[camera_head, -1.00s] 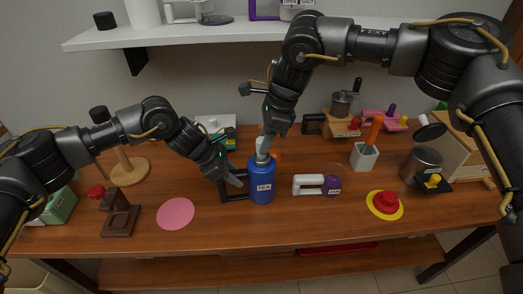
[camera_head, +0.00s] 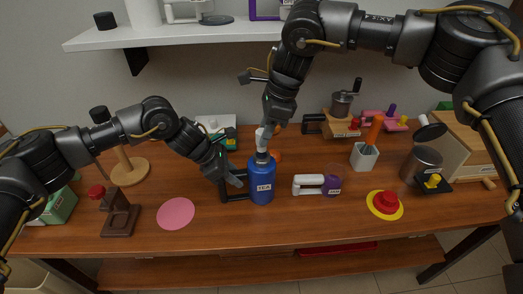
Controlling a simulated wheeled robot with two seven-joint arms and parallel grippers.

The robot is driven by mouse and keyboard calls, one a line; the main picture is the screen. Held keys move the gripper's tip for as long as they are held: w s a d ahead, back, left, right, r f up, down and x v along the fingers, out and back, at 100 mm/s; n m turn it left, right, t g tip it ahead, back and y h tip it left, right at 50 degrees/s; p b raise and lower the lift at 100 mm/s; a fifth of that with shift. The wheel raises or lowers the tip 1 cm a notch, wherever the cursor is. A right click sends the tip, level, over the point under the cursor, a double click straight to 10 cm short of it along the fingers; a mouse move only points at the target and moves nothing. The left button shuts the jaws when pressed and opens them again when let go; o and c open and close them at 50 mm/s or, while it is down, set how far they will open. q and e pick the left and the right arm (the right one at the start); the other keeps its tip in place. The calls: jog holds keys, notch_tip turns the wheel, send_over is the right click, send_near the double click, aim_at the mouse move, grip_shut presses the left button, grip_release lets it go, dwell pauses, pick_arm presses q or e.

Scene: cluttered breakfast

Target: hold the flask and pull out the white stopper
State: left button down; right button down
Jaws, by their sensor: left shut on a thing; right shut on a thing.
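The blue flask (camera_head: 262,183) stands upright on the table, its label facing me and its black handle (camera_head: 229,192) on the left side. My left gripper (camera_head: 237,179) comes in from the left and is shut on the flask at its handle. My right gripper (camera_head: 266,128) points down from above and is shut on the white stopper (camera_head: 261,144), just over the flask's neck. The fingers partly hide the stopper. I cannot tell whether its lower end is clear of the neck.
A white-handled purple object (camera_head: 332,185) stands close to the flask's right. An orange thing (camera_head: 276,156) is just behind the flask. A pink disc (camera_head: 175,213) lies at left. A red button on a yellow disc (camera_head: 385,205) is at right. The white shelf (camera_head: 235,33) runs above.

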aim_at(261, 130)
jog(key=shift+r, duration=1.55)
pick_arm(q)
jog(key=c, duration=1)
grip_release()
jog(key=shift+v, duration=3.75)
jog(key=v, duration=1.2)
jog(key=shift+a, duration=0.1)
pick_arm(e)
jog(key=shift+a, duration=0.1)
